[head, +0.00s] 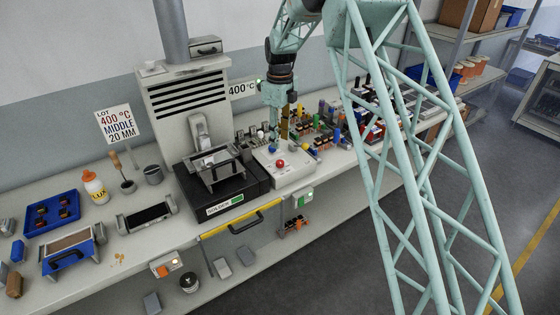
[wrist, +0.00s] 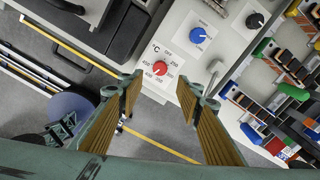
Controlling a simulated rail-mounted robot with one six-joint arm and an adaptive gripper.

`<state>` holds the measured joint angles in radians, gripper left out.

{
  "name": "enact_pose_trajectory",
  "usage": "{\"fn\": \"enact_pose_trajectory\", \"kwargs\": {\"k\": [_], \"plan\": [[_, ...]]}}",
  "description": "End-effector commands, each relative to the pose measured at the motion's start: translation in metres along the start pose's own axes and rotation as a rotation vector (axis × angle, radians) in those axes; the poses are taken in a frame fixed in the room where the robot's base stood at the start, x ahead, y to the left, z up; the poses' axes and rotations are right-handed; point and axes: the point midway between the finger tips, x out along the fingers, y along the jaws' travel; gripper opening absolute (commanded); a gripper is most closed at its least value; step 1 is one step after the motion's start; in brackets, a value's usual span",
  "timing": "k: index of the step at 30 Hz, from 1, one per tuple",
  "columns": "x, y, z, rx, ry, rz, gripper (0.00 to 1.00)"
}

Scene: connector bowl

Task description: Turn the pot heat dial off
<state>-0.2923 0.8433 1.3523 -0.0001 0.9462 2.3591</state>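A white control box (head: 292,175) stands on the bench and carries a red dial (head: 280,163) and a blue dial (head: 272,150). In the wrist view the red dial (wrist: 160,68) is ringed by a printed °C scale with OFF and numbers. The blue dial (wrist: 197,35) and a black dial (wrist: 255,20) lie beyond it. The red dial's exact setting is too small to read. My gripper (wrist: 162,84) is open and empty, its fingers spread to either side of the red dial and apart from it. In the head view my gripper (head: 278,132) hangs above the box.
The black solder pot unit (head: 222,190) stands left of the box. Small connectors and racks (head: 325,130) crowd the bench to the right; they also show in the wrist view (wrist: 290,75). A yellow rail (head: 240,220) runs along the bench front. A sign (head: 117,123) reads 400 °C.

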Motion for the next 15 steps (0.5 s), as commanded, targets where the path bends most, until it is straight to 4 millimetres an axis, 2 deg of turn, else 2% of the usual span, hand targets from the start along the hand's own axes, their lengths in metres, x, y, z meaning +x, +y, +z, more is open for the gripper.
{"fn": "enact_pose_trajectory", "kwargs": {"k": [15], "plan": [[0.068,0.001,0.000,0.000,0.002,0.001,0.33]]}}
